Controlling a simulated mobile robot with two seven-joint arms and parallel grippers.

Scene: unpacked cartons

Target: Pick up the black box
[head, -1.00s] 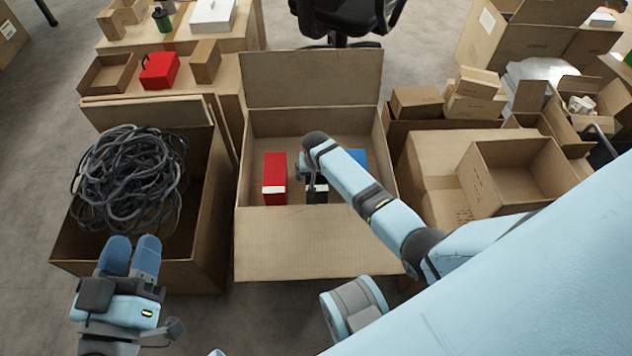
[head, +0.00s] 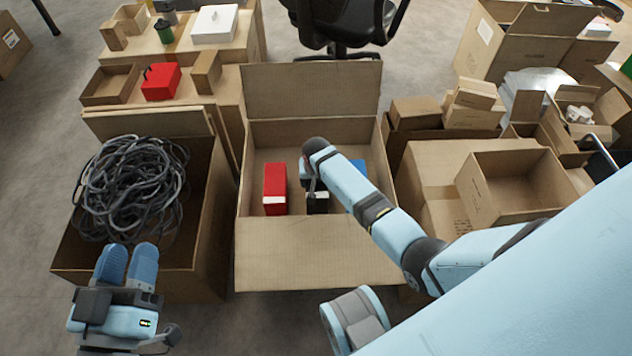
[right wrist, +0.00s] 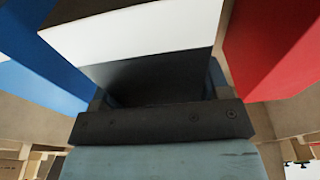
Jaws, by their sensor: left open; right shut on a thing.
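The black box (head: 317,203), with a white end face, is in the open carton (head: 309,132) in the middle of the head view, partly hidden by my right arm. My right gripper (head: 313,186) reaches down into the carton and is shut on the black box; its fingers are mostly hidden. In the right wrist view the box's dark side (right wrist: 150,78) and white part (right wrist: 140,36) fill the space before the gripper. I cannot tell whether the box is clear of the carton floor. My left gripper (head: 127,264) is open and empty, in front of the cable carton.
In the same carton, a red box (head: 275,188) stands left of the black box and a blue box (head: 359,166) right. A carton of coiled black cable (head: 130,190) stands left. An open carton (head: 515,185) sits on another at right. A chair (head: 340,25) is behind.

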